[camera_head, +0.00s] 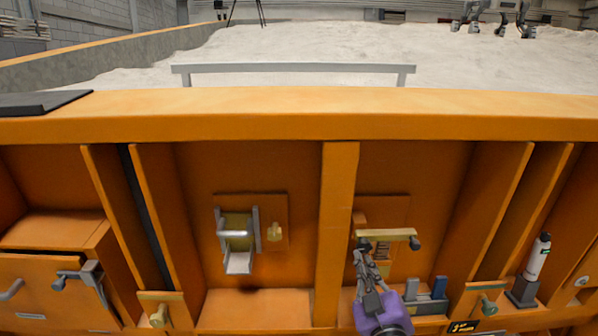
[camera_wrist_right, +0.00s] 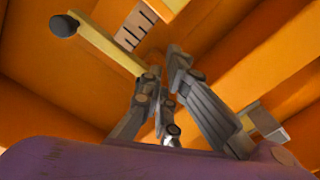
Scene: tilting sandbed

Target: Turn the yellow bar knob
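The yellow bar knob (camera_head: 392,234) is a roughly level bar on the orange panel, right of the centre post, with a dark round end at its right. My right gripper (camera_head: 363,246) comes up from below to the bar's left end. In the right wrist view the bar (camera_wrist_right: 108,46) runs from its dark end at the upper left down to my fingers. The fingers of my right gripper (camera_wrist_right: 165,60) stand apart with a narrow gap. The bar's inner end is partly hidden by the left finger, so I cannot tell whether they touch. My left gripper is out of view.
A marked plate (camera_wrist_right: 137,25) sits behind the bar. Left of the post are a metal flap (camera_head: 238,240) and a small yellow knob (camera_head: 274,232). Blocks (camera_head: 432,293) and a white cylinder (camera_head: 539,258) stand at the right.

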